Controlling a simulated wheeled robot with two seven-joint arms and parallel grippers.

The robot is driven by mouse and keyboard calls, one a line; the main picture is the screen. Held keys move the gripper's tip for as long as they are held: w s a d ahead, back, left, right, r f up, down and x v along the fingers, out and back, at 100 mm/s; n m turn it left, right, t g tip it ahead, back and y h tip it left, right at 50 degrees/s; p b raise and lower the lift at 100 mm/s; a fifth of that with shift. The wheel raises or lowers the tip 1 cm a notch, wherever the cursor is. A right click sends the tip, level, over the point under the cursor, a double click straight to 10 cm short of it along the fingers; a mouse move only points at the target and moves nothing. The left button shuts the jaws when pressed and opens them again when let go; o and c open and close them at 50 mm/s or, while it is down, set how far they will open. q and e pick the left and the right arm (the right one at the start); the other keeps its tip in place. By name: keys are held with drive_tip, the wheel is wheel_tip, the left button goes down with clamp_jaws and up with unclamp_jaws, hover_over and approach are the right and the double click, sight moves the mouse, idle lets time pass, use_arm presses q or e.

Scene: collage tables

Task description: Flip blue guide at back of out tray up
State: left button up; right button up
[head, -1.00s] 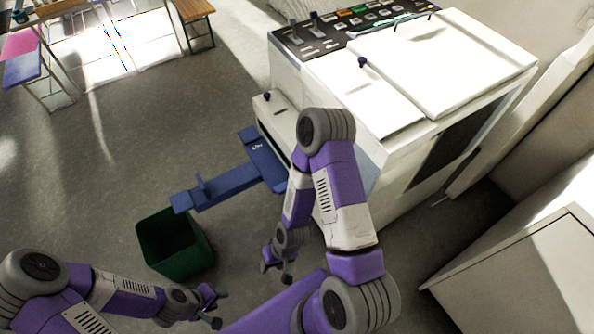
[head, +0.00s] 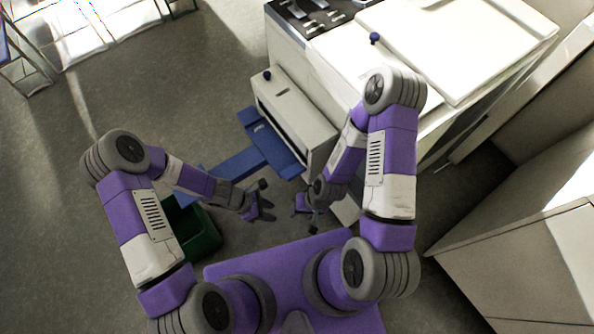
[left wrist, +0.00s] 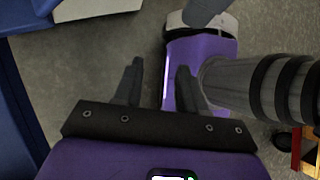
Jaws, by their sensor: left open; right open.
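The blue out tray (head: 277,150) sticks out from the left side of the white copier (head: 300,110). Its narrow blue arm (head: 232,168) runs down-left and passes behind my left forearm. I cannot make out the guide in the head view now; my left arm covers part of the tray's outer end. My left gripper (head: 265,202) is open and empty, below the tray in the picture. In the left wrist view its fingers (left wrist: 160,75) are apart with floor and part of my right arm beyond. My right gripper (head: 305,212) is open and empty, right of the left one.
A dark green bin (head: 200,232) stands on the floor beneath my left forearm. A pale cabinet (head: 520,240) is at the right. In the left wrist view, blue parts (left wrist: 14,110) show along the left edge. Open floor lies to the left.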

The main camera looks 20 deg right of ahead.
sight(293, 178)
use_arm(q)
drive_tip(key=w+d+r+n+t+h, duration=0.1)
drive_tip(key=w+d+n+t+h, duration=0.15)
drive_tip(key=d+n+h, duration=0.8)
drive_tip(key=w+a+f+n+t+y, duration=0.1)
drive_tip(key=n+t, duration=0.1)
drive_tip(key=n, duration=0.5)
drive_tip(key=w+a+f+n+t+y+b, duration=0.1)
drive_tip(key=w+n+t+y, duration=0.1)
drive_tip(key=n, duration=0.5)
drive_tip(key=w+f+n+t+y, duration=0.1)
drive_tip(key=n+t, duration=0.3)
drive_tip(key=n, duration=0.4)
drive_tip(key=shift+w+a+t+y+b, duration=0.25)
drive_tip(key=shift+w+a+y+b, duration=0.1)
drive_tip(key=shift+a+y, duration=0.1)
drive_tip(key=shift+w+d+f+n, duration=0.1)
drive_tip(key=shift+w+n, duration=0.1)
drive_tip(key=shift+n, duration=0.15)
drive_tip(key=b+x, duration=0.2)
drive_tip(key=x, duration=0.5)
drive_tip(key=shift+w, duration=0.15)
